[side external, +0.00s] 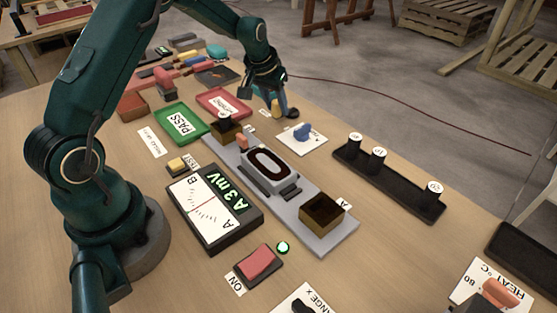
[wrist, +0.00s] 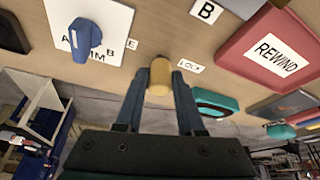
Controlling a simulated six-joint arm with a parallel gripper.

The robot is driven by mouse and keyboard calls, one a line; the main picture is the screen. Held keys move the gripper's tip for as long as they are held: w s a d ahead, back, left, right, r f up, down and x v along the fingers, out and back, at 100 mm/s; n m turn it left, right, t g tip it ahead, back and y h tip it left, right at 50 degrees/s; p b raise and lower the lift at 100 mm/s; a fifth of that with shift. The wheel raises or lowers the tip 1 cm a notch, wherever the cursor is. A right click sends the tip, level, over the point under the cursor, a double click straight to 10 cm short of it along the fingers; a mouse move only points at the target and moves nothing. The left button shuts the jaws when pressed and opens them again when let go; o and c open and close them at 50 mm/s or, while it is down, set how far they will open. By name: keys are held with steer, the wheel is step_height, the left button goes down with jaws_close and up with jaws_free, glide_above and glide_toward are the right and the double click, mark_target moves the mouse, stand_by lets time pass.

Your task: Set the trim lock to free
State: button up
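The trim lock is a tan rounded knob (wrist: 160,78) beside a small LOCK label (wrist: 191,67) in the wrist view. My gripper (wrist: 160,82) has one finger on each side of the knob, and both look pressed against it. In the side external view my gripper (side external: 278,106) is low at the far end of the table, around the tan knob, whose base is hidden. The blue trim dial (wrist: 86,40) sits on a white plate marked A, B and TRIM, left of the knob. In the side external view, the dial (side external: 302,132) stands in front of my gripper.
A red REWIND tray (wrist: 268,45) and a teal object (wrist: 216,102) lie to the right in the wrist view. The green PASS tray (side external: 181,125), the grey conveyor (side external: 318,233) and a black rack with several white-topped pegs (side external: 400,187) stand nearby.

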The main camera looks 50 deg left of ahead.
jaws_close()
steer(key=shift+d, duration=0.1)
steer(key=d+n+y, duration=0.1)
steer(key=n, duration=0.2)
steer(key=shift+w+d, duration=0.15)
steer(key=shift+d, duration=0.05)
steer(key=shift+w+d+n+g+y, duration=0.15)
steer(key=shift+d+n+g+y, duration=0.2)
steer(key=shift+n, duration=0.55)
steer(key=shift+w+d+n+g+y, duration=0.1)
steer(key=shift+d+n+g+y, duration=0.2)
steer(key=shift+n, duration=0.6)
steer(key=o, duration=0.5)
jaws_free()
steer(key=shift+o, duration=0.2)
steer(key=shift+r, duration=0.15)
